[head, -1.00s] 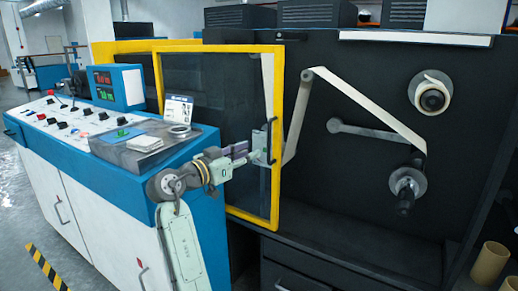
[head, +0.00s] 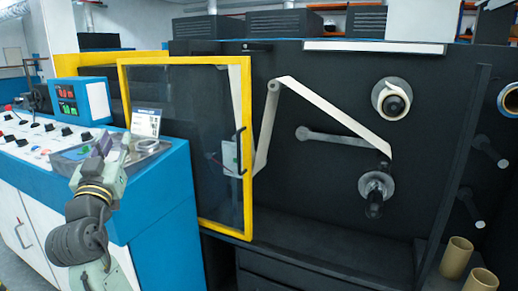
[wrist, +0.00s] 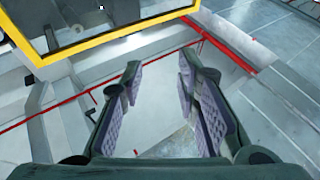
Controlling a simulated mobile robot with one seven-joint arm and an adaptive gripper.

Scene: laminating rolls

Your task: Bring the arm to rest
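My arm is bent in front of the blue and white control console (head: 150,195) at the left of the head view. My gripper (head: 104,145) is small there, pointing away over the console top, apart from the yellow-framed door. In the wrist view my gripper (wrist: 158,68) shows two fingers with purple ribbed pads spread well apart. Nothing is between them but a view of the floor and machine parts farther off.
The yellow-framed glass door (head: 185,61) with a dark handle (head: 240,152) stands to the right of my arm. The black machine panel (head: 330,180) carries rollers and a pale web. Cardboard tubes (head: 455,258) stand at lower right. A small card (head: 146,122) stands on the console.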

